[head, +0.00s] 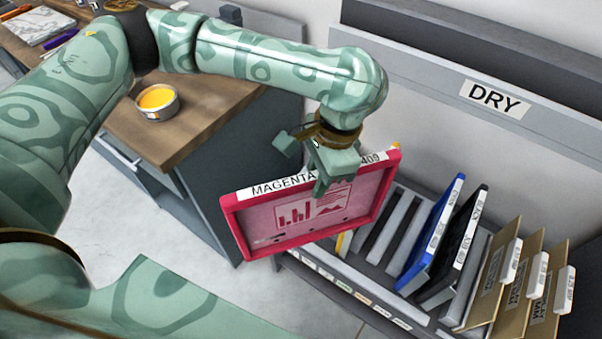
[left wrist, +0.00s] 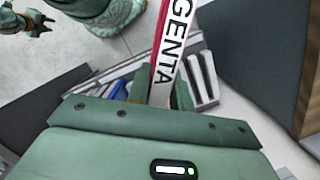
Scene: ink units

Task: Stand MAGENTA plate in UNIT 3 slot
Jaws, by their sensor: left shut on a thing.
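The magenta plate (head: 312,205) has a magenta frame, a pink face with a printed design and a white label strip on its top edge. My left gripper (head: 335,172) is shut on the middle of that top edge and holds the plate roughly upright, in front of the rack's left part. In the left wrist view the plate's labelled edge (left wrist: 168,60) runs between the fingers (left wrist: 160,88). The slotted rack (head: 372,290) has small front labels too small to read, so I cannot tell which slot is unit 3. The plate hides some slots. My right gripper (left wrist: 25,20) shows small at the upper left.
A blue plate (head: 433,235), a black plate (head: 462,245) and tan boards (head: 495,275) stand in the rack's right part. Empty slots (head: 395,232) lie left of the blue plate. A wooden-topped cabinet (head: 200,115) with a yellow ink tin (head: 157,103) stands left. A DRY sign (head: 493,98) is behind.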

